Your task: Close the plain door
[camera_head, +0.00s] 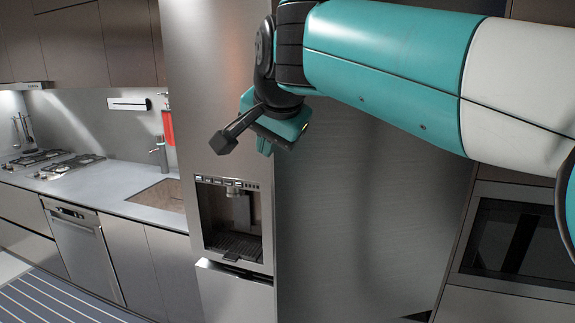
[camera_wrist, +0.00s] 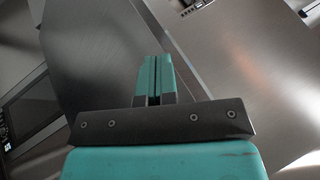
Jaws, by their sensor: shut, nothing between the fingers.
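The plain door (camera_head: 370,220) is the broad grey metal panel right of the dispenser door in the head view. It is also the darker panel left of the slanting seam in the wrist view (camera_wrist: 95,55). A dark wedge shows at its lower right corner; how far it stands ajar is unclear. I cannot tell any contact. My arm hides the plain door's top.
The dispenser door (camera_head: 215,80) with its water dispenser (camera_head: 232,222) stands left of the plain door. A built-in oven (camera_head: 515,240) is at the right. A counter with a sink (camera_head: 158,196) and stove (camera_head: 55,162) runs left. A striped runner (camera_head: 55,300) lies on the floor.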

